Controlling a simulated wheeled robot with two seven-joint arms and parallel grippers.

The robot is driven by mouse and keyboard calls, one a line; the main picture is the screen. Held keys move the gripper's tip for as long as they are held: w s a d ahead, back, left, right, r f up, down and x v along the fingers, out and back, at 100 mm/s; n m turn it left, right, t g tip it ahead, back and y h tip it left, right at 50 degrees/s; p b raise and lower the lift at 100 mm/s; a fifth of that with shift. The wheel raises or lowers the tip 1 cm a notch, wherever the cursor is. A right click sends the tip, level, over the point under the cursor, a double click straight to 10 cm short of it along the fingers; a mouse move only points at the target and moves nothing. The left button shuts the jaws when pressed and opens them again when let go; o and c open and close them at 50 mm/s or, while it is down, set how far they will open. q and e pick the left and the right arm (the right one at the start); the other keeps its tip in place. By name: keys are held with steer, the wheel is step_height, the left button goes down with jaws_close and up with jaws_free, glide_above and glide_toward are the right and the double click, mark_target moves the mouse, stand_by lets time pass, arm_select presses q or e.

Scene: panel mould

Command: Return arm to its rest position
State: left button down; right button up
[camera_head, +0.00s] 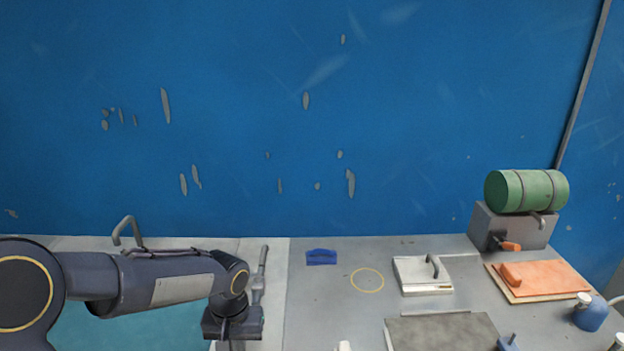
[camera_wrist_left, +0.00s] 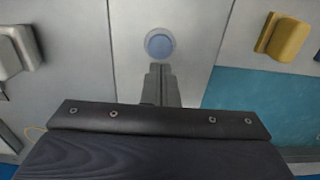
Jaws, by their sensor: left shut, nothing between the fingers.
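My left arm comes in from the left in the head view and reaches over the left part of the bench, with its wrist pointing down at the bottom edge. In the left wrist view my left gripper (camera_wrist_left: 160,70) is shut and empty, its two fingers together. A round blue button (camera_wrist_left: 160,44) in a pale ring shows just beyond the fingertips; I cannot tell whether they touch it. In the head view the fingertips are hidden or cut off by the lower edge. My right gripper is not in view.
The grey bench (camera_head: 315,300) holds a white block with a handle (camera_head: 424,275), a dark grey plate (camera_head: 442,333), an orange board (camera_head: 543,279), and a green cylinder (camera_head: 526,190) on a grey stand. A teal surface (camera_head: 130,330) lies under my arm. A blue wall (camera_head: 300,120) stands behind.

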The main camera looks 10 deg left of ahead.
arm_select(q)
steer(key=s+d+r+t+h, duration=0.2)
steer(key=s+r, duration=0.2)
steer(key=s, duration=0.4)
steer(key=s+d+r+m+t+h, duration=0.1)
steer(key=s+d+r+t, duration=0.1)
steer(key=s+r, duration=0.3)
steer(key=s+t, duration=0.1)
steer(key=s, duration=0.3)
steer(key=shift+r+t+h, duration=0.15)
steer(key=shift+t+h, duration=0.15)
steer(key=shift+h, duration=0.1)
stand_by(0.5)
